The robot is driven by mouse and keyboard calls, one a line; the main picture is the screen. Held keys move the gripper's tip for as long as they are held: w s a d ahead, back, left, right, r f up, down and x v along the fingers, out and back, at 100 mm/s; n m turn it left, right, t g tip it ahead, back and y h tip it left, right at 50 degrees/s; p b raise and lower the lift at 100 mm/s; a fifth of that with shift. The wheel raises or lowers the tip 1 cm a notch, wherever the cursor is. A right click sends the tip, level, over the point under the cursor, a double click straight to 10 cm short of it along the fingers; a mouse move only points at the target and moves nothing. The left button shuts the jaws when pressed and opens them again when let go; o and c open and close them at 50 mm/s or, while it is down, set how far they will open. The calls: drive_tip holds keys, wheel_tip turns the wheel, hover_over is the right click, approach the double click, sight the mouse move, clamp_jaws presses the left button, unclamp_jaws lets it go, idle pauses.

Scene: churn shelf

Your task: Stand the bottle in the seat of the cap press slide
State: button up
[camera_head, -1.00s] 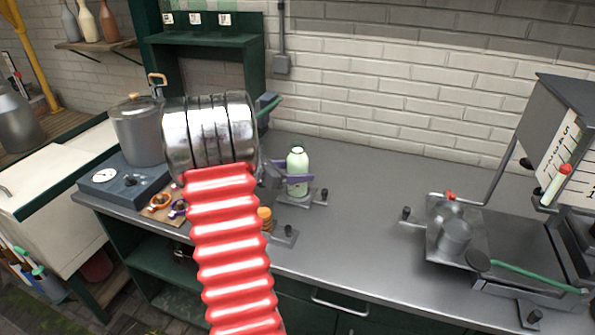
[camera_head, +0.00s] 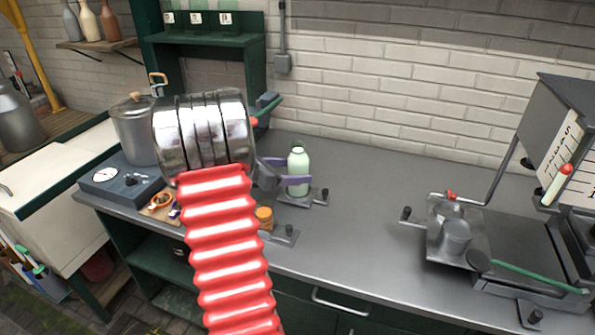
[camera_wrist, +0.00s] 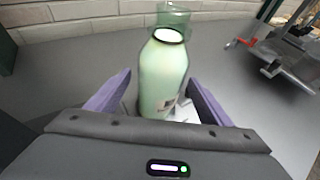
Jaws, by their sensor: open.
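The bottle (camera_head: 299,160) is pale green with a clear green neck. It stands upright on a small grey metal plate (camera_head: 300,201) with a black knob, near the middle of the counter. My gripper (camera_head: 297,172) is open, with its purple fingers to either side of the bottle's lower body. The wrist view shows the bottle (camera_wrist: 163,78) upright between the spread fingers (camera_wrist: 157,74), with a gap on the left side. Whether the plate is the seat of the cap press slide I cannot tell; the bottle's foot is partly hidden by my gripper.
A grey machine (camera_head: 555,140) with a scale and a metal tray (camera_head: 432,243) stands at the right. A pot (camera_head: 133,130) and a blue scale (camera_head: 115,188) are at the left. An orange jar (camera_head: 264,218) sits near the front edge.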

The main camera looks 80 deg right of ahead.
drive_tip(key=v, duration=0.9)
drive_tip(key=shift+w+a+r, duration=0.15)
drive_tip(key=shift+a+r, duration=0.05)
drive_tip(key=shift+a, duration=0.05)
drive_tip(key=shift+w, duration=0.1)
idle(0.3)
drive_tip(key=w+a+r+m+t+y, duration=0.1)
drive_tip(key=w+a+m+t, duration=0.15)
drive_tip(key=a, duration=0.65)
drive_tip(key=w+a+r+m+t+y, duration=0.15)
drive_tip(key=w+a, duration=0.25)
drive_tip(key=a, duration=0.5)
drive_tip(key=w+a+r+m+t+y, duration=0.1)
drive_tip(key=w+a+m+t, duration=0.15)
drive_tip(key=a, duration=0.65)
drive_tip(key=a+r+m+t+y, duration=0.2)
drive_tip(key=a+t+y, duration=0.5)
drive_tip(key=a, duration=2.1)
drive_tip(key=shift+s+a+m+t, duration=0.2)
drive_tip(key=shift+s+m+t, duration=0.15)
drive_tip(key=shift+m, duration=0.5)
